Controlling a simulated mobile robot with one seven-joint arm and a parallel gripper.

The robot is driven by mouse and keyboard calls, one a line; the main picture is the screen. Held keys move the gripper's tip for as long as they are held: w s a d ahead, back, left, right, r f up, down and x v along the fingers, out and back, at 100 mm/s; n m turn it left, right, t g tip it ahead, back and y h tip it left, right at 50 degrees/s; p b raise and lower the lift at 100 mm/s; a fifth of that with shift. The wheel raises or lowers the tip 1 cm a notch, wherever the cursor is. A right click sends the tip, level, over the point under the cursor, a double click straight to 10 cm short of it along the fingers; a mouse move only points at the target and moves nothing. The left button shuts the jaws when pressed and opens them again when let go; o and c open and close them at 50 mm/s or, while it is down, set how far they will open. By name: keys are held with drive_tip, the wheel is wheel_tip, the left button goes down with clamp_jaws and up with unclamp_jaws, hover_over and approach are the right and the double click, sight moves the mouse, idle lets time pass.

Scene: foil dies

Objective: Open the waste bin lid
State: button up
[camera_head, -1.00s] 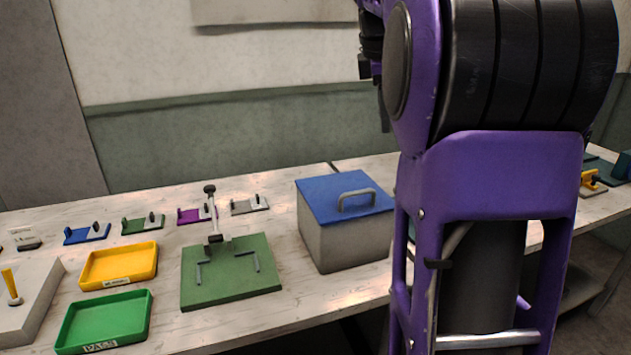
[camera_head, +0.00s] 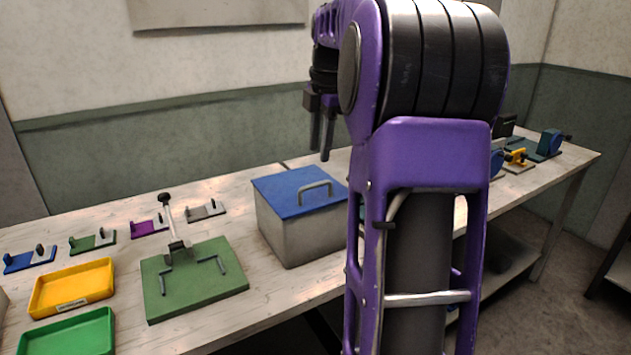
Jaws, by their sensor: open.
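The waste bin appears to be the grey box (camera_head: 295,238) with a flat blue lid (camera_head: 283,191), standing on the workbench near the middle. The lid is closed and carries a grey bar handle (camera_head: 315,189) on top. My gripper (camera_head: 321,146) hangs above and behind the lid, at the upper middle, with its fingers pointing down. The fingers are apart, with nothing between them, and do not touch the handle. My purple arm hides what lies just right of the box.
Left of the box is a green fixture plate (camera_head: 195,285) with an upright lever. Further left are a yellow tray (camera_head: 72,288) and a green tray (camera_head: 70,338). Small coloured fixtures line the back. A yellow clamp (camera_head: 517,160) is at the far right.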

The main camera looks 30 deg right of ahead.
sight(316, 186)
drive_tip(key=f, duration=0.2)
drive_tip(key=w+f, duration=0.1)
drive_tip(key=f, duration=0.2)
drive_tip(key=f+b, duration=0.1)
drive_tip(key=f, duration=0.2)
drive_tip(key=shift+w+f, duration=0.2)
drive_tip(key=shift+w, duration=0.1)
clamp_jaws()
idle(1.0)
